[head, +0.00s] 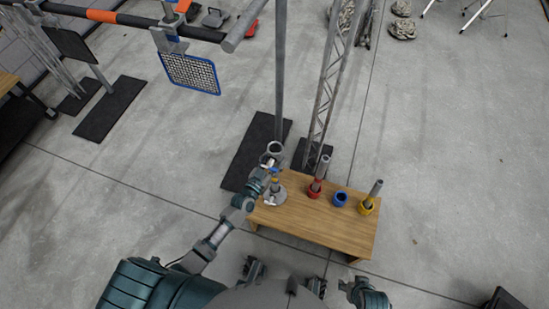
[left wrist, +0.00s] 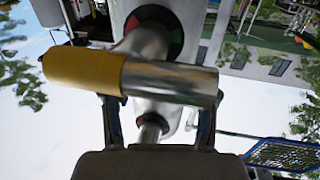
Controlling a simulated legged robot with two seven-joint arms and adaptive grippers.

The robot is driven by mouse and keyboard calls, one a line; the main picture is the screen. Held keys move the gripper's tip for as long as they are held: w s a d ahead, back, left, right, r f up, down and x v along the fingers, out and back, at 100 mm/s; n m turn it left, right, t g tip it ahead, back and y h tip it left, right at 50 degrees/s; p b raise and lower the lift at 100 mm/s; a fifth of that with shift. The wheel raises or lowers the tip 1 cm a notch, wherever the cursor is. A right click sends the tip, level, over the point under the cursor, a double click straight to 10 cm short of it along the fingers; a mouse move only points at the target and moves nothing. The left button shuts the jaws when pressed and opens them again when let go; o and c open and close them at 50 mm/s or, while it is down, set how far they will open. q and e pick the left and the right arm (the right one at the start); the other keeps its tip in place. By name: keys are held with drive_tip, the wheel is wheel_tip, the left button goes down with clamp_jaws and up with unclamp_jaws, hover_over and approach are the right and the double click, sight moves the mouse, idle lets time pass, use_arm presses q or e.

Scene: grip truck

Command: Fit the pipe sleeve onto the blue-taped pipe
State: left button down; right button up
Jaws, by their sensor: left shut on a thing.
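My left gripper (head: 268,164) is above the left end of the wooden table. In the left wrist view its two fingers (left wrist: 158,118) are closed around a silver tube (left wrist: 170,82) with a yellow band (left wrist: 85,70) at one end. A grey ring (head: 275,148) shows just beyond the gripper in the head view; I cannot tell what it belongs to. A small blue patch (head: 274,170) shows beside the gripper, and I cannot tell if it is pipe tape. A blue ring-shaped piece (head: 341,198) stands on the table with no pipe in it. My right gripper cannot be made out.
The wooden table (head: 320,232) also carries a red holder (head: 314,190) and a yellow holder (head: 366,207), each with a grey pipe upright. A round grey base (head: 273,195) sits at its left end. A tall pole (head: 280,75) and a truss (head: 329,85) stand behind.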

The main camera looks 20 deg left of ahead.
use_arm(q)
drive_tip(key=shift+c, duration=1.2)
unclamp_jaws()
drive_tip(key=shift+f, duration=0.15)
drive_tip(key=shift+s, duration=0.25)
drive_tip(key=v, duration=1.1)
drive_tip(key=shift+s, duration=0.25)
